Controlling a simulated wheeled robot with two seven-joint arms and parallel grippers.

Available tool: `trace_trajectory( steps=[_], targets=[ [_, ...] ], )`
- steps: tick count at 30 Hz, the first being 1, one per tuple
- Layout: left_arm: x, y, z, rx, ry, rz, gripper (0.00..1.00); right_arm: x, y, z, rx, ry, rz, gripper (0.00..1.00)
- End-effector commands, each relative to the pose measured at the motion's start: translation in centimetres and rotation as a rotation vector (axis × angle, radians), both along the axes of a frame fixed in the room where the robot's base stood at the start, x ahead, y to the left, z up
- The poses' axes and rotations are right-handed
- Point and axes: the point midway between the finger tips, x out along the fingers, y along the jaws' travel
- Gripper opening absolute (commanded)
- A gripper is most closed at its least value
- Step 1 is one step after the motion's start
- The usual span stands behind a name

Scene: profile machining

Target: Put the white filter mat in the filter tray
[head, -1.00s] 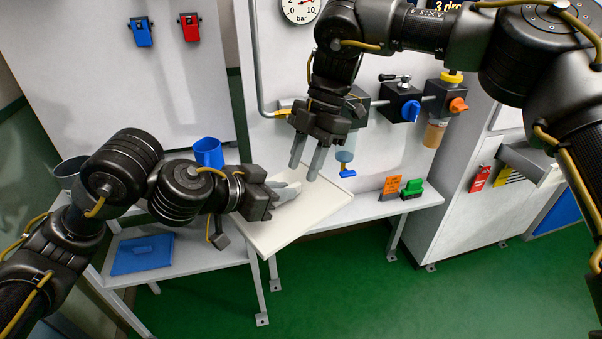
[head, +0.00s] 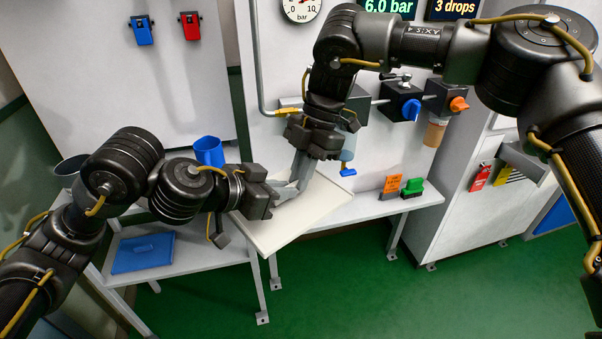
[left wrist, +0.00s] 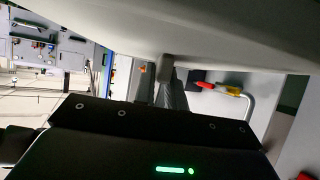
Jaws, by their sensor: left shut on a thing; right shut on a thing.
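The white filter mat (head: 300,221) is a pale, flat, tilted sheet in front of the white bench. My left gripper (head: 283,191) is shut on its left, far part. My right gripper (head: 299,183) comes down from above and is shut on the mat close beside the left fingers; the exact contact is partly hidden. In the left wrist view the pale sheet (left wrist: 215,25) fills the top, with a grey finger below it. I cannot identify the filter tray for certain; a grey tray-like part (head: 530,160) sticks out of the cabinet at the right.
A blue cup (head: 208,152) and a flat blue piece (head: 143,253) are on the left table. An orange block (head: 392,185) and a green block (head: 413,187) stand on the bench's right part. Valves with blue (head: 410,109) and orange (head: 459,104) knobs project behind. Green floor is clear at right.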

Motion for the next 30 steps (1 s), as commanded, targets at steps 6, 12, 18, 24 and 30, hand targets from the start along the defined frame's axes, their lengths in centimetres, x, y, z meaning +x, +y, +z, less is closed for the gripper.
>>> trace_trajectory(
  steps=[6,12,18,24,30],
  targets=[
    [0.0,0.0,0.0,0.001,-0.001,0.002,0.37,0.0,0.0,0.0,-0.001,0.001,0.000,0.00],
    [0.0,0.0,0.0,0.000,0.000,0.001,0.38,0.0,0.0,0.0,0.000,0.000,0.000,0.00],
    [-0.4,0.7,0.6,-0.001,-0.004,0.002,0.38,0.0,0.0,0.0,0.000,0.000,0.001,0.00],
    [-2.2,3.4,2.4,0.002,-0.008,0.002,0.38,0.0,0.0,0.0,0.000,0.000,0.000,0.00],
    [-4.3,6.4,4.3,0.002,-0.007,0.002,0.38,0.0,0.0,0.0,0.000,0.000,0.000,0.00]
  ],
)
